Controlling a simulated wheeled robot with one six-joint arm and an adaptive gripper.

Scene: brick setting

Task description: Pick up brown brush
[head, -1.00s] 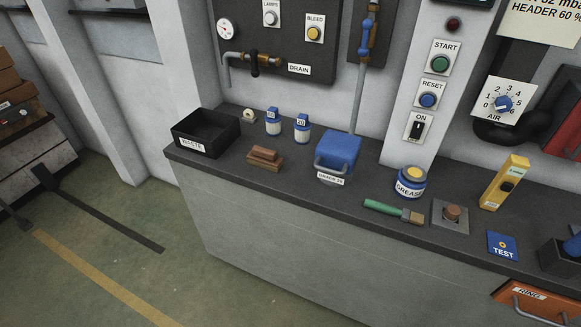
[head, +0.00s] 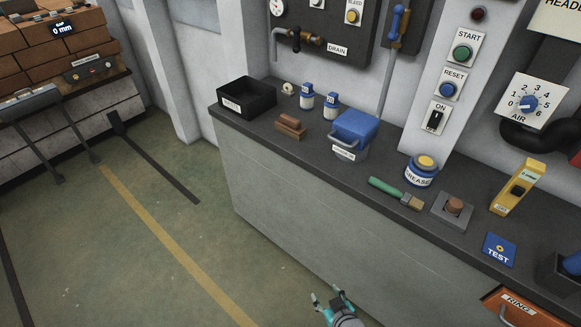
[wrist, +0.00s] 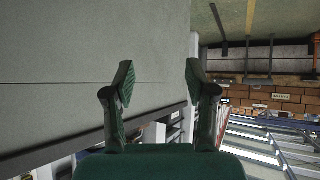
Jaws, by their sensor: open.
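A second brush with a green handle (head: 389,189) and brownish bristles lies farther right on the bench, near the front edge. My gripper (head: 327,300) shows at the bottom of the head view, low in front of the bench, well apart from both. In the wrist view my gripper (wrist: 160,78) has its fingers spread with nothing between them. Neither brush shows in the wrist view.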

